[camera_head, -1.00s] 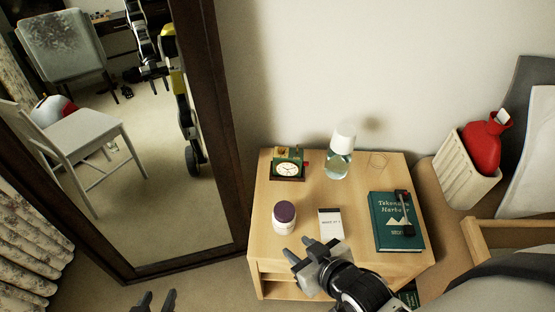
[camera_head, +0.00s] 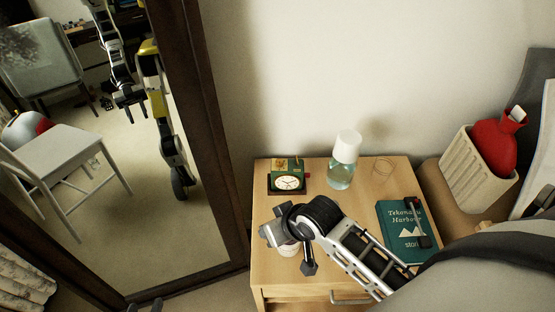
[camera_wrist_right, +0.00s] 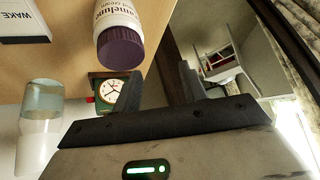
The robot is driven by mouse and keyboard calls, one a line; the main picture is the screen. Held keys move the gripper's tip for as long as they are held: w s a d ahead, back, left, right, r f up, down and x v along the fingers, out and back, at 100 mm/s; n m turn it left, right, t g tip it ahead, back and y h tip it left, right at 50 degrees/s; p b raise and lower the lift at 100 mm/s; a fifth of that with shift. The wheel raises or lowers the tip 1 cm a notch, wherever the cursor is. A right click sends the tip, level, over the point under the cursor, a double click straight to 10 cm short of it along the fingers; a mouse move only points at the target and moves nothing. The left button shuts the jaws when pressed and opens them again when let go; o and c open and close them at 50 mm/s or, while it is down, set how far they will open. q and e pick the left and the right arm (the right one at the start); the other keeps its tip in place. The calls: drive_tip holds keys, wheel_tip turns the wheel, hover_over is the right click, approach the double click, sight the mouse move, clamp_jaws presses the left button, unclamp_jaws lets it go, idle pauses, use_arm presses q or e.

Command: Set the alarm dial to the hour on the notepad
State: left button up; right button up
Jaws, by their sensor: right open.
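The alarm clock (camera_head: 288,183), green with a white face and dark hands, stands at the nightstand's back left; it also shows in the right wrist view (camera_wrist_right: 110,89). I cannot read its dial setting. The white notepad (camera_wrist_right: 24,24) shows "WAKE" in the right wrist view, its hour out of frame; my arm hides it in the head view. My right gripper (camera_head: 289,248) is over the nightstand's front left, in front of the clock. Its jaws (camera_wrist_right: 158,88) are open and empty, the clock beside one finger. My left gripper (camera_head: 157,304) barely shows at the bottom edge.
A purple-lidded jar (camera_wrist_right: 120,32) stands close to the right gripper, partly hidden in the head view. A lidded bottle (camera_head: 342,165), a drinking glass (camera_head: 382,170) and a green book (camera_head: 398,222) share the nightstand (camera_head: 262,215). A framed mirror (camera_head: 215,140) stands left.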

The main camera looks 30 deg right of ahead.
drive_tip(key=w+d+m+g, duration=0.1)
drive_tip(key=w+g, duration=0.1)
drive_tip(key=w, duration=0.3)
wheel_tip(320, 180, up, 14)
drive_tip(key=m+g+h+b, duration=0.2)
drive_tip(key=m+g, duration=0.2)
drive_tip(key=m, duration=0.4)
hover_over(280, 161)
wheel_tip(280, 161, down, 15)
drive_tip(key=b, duration=0.2)
drive_tip(key=shift+f+b, duration=0.2)
drive_tip(key=shift+b, duration=0.1)
clamp_jaws()
